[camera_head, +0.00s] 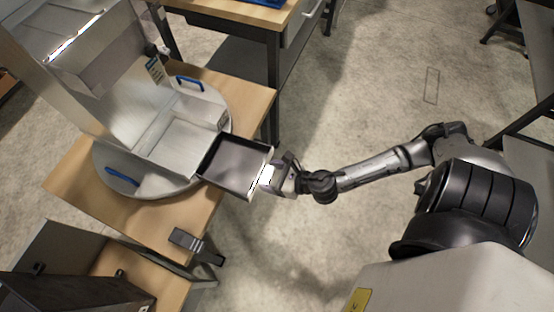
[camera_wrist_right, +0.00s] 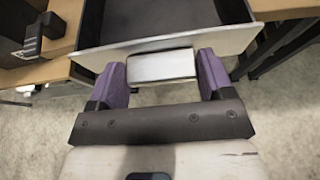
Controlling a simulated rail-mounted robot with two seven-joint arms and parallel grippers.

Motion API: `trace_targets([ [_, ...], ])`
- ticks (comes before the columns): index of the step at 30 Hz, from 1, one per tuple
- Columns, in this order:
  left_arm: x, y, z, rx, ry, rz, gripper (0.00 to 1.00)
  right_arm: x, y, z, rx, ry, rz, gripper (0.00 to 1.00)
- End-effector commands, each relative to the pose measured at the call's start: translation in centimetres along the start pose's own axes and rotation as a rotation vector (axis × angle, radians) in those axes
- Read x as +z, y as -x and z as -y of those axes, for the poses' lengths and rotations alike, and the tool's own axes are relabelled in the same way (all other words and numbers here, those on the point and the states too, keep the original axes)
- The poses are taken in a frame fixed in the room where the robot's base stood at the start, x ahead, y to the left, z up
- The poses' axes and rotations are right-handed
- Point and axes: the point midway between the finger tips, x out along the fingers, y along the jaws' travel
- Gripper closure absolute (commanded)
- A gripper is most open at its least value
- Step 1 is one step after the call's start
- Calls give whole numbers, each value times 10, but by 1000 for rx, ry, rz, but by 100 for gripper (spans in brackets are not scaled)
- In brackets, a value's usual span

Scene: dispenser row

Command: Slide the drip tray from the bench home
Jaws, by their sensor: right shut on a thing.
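The drip tray (camera_head: 235,165) is a dark, shallow, open box with a pale front plate. In the head view it sits at the right edge of the dispenser (camera_head: 170,140), its inner end at the dispenser's low opening and its front end out past the bench edge. My right gripper (camera_head: 270,178) is at the front plate. In the right wrist view its purple fingers (camera_wrist_right: 163,72) are shut on the tray's silver handle block (camera_wrist_right: 160,65), and the tray's dark inside (camera_wrist_right: 150,20) lies beyond. The tray's inner end is hard to make out. My left gripper is not in view.
The dispenser stands on a round grey plate (camera_head: 105,170) on the wooden bench (camera_head: 165,222). Blue handles (camera_head: 190,83) lie on both sides of it. A dark clamp-like block (camera_head: 190,242) sits at the bench's front edge. The floor (camera_head: 350,110) right of the bench is clear.

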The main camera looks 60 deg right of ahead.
Motion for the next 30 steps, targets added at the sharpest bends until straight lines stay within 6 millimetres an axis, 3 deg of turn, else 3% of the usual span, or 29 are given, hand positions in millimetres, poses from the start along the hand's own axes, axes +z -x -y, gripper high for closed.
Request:
trace_targets([
  [30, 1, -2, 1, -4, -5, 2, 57, 31, -73, 0, 0, 0, 3, 83],
])
